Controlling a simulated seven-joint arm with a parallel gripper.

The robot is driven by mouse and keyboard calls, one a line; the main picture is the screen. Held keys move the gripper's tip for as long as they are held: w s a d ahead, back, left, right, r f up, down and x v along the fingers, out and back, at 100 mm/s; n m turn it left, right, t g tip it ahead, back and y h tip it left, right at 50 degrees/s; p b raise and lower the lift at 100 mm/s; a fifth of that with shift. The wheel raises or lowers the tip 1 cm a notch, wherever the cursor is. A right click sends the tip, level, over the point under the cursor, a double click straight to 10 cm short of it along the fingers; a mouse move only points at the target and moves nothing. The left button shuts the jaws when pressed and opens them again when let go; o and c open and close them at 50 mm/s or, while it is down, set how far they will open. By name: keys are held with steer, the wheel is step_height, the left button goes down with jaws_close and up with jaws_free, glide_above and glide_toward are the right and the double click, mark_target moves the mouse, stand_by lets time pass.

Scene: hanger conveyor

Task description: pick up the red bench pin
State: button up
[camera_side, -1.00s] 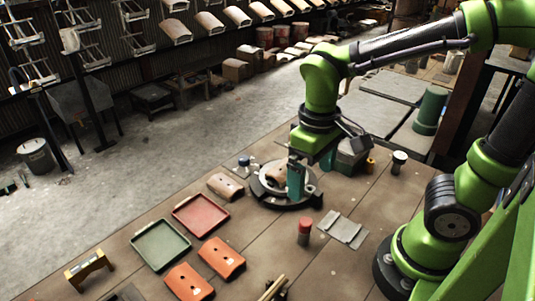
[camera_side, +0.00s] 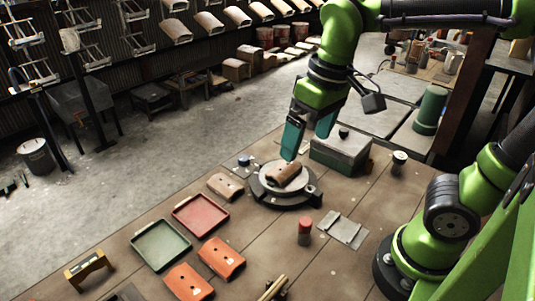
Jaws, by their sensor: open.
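The red bench pin (camera_side: 304,232) is a short upright cylinder with a red upper part and a darker lower part. It stands on the brown workbench (camera_side: 340,275), in front of the round fixture. My gripper (camera_side: 303,150) has two teal fingers, open and apart, with nothing seen between them. It is above and behind the round fixture (camera_side: 285,198), well up and back from the pin. A brown curved part (camera_side: 284,176) lies on the fixture.
A grey metal plate (camera_side: 343,229) lies right of the pin. Orange curved parts (camera_side: 221,257), a red tray (camera_side: 200,216) and a green tray (camera_side: 160,246) are to its left. A grey-green box (camera_side: 340,152) and a small capped cylinder (camera_side: 399,162) stand behind. Sticks (camera_side: 273,289) lie at the front.

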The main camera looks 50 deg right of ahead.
steer(key=d+m+t, duration=0.1)
steer(key=d+f+m+t+y, duration=0.1)
steer(key=t, duration=0.1)
steer(key=s+d+f+m+t, duration=0.1)
steer(key=shift+d+t, duration=0.3)
steer(key=shift+t, duration=0.1)
steer(key=shift+s+d+m, duration=0.2)
steer(key=shift+s+m, duration=0.05)
steer(key=shift+m, duration=0.05)
steer(key=shift+c, duration=1.1)
steer(key=shift+d+r, duration=0.15)
steer(key=c, duration=0.5)
